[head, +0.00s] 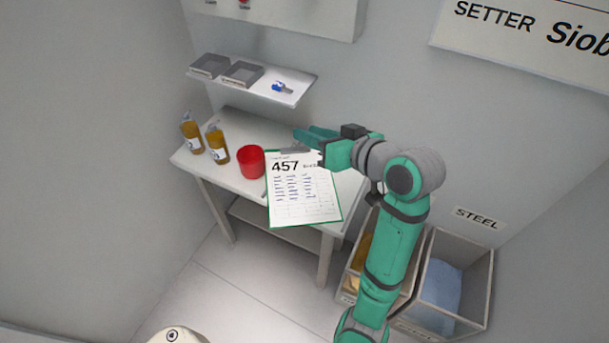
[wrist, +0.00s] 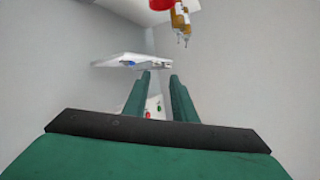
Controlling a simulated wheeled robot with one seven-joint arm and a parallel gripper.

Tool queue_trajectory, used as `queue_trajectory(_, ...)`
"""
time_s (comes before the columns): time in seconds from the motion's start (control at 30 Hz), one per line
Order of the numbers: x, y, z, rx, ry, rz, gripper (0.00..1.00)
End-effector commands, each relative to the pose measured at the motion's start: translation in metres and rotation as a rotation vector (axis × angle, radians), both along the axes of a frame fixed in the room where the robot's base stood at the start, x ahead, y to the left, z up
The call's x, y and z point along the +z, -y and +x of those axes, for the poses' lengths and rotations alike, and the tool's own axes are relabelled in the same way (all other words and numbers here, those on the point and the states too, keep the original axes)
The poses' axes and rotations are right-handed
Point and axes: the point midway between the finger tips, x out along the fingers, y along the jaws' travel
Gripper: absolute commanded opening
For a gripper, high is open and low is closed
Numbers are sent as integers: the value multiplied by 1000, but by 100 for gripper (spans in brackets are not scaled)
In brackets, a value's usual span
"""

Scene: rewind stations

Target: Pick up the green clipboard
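The green clipboard (head: 303,205) lies on the white table, with a sheet marked 457 covering most of it and a green edge showing. Its top end with the grey clip is partly hidden by my gripper (head: 304,137). My gripper is at the clipboard's far end, pointing left; I cannot tell how high above it. In the wrist view my gripper (wrist: 160,80) has its two fingers apart with nothing held between them. The clipboard does not show in the wrist view.
A red cup (head: 251,162) stands just left of the clipboard, with two amber bottles (head: 218,146) further left. A wall shelf (head: 285,91) with grey trays (head: 242,74) and a blue item (head: 281,87) is above the table. Bins (head: 461,252) stand at right.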

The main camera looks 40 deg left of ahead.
Motion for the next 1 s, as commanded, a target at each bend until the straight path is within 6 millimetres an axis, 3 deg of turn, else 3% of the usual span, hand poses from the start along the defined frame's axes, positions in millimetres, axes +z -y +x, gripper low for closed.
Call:
queue_trajectory(0.13,-5,-11,2,0,0,-1,25)
queue_trajectory(0.37,-6,-13,3,-1,0,0,25)
queue_trajectory(0.4,-6,-13,3,-1,0,0,22)
queue_trajectory(0.5,-6,-13,3,-1,0,0,0)
queue_trajectory(1.0,-6,-13,3,-1,0,0,0)
